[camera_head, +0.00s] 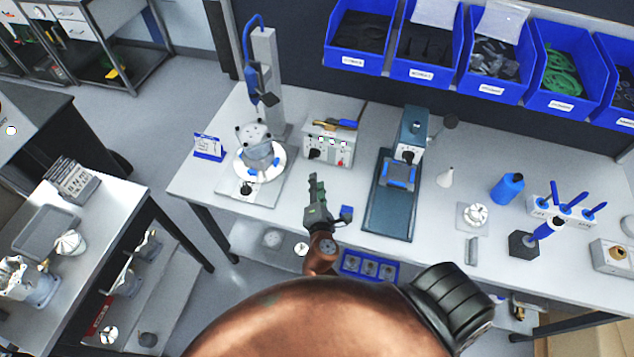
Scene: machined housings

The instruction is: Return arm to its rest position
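My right arm, copper-coloured, comes up from the bottom middle of the head view and fills much of the lower part. Its dark gripper (317,184) points away from me over the front part of the white workbench (290,208). It is between the round housing fixture on the left and the blue press on the right. I see no part clearly held in it. The fingers are small and seen nearly edge-on, so their opening is unclear. My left gripper is not in view.
A metal housing (258,154) sits on a fixture at left. A control box (330,146) stands behind the gripper, and a blue press (394,190) stands to its right. A blue bottle (507,188) and a screwdriver rack (566,211) stand further right. Blue bins (422,72) hang at the back.

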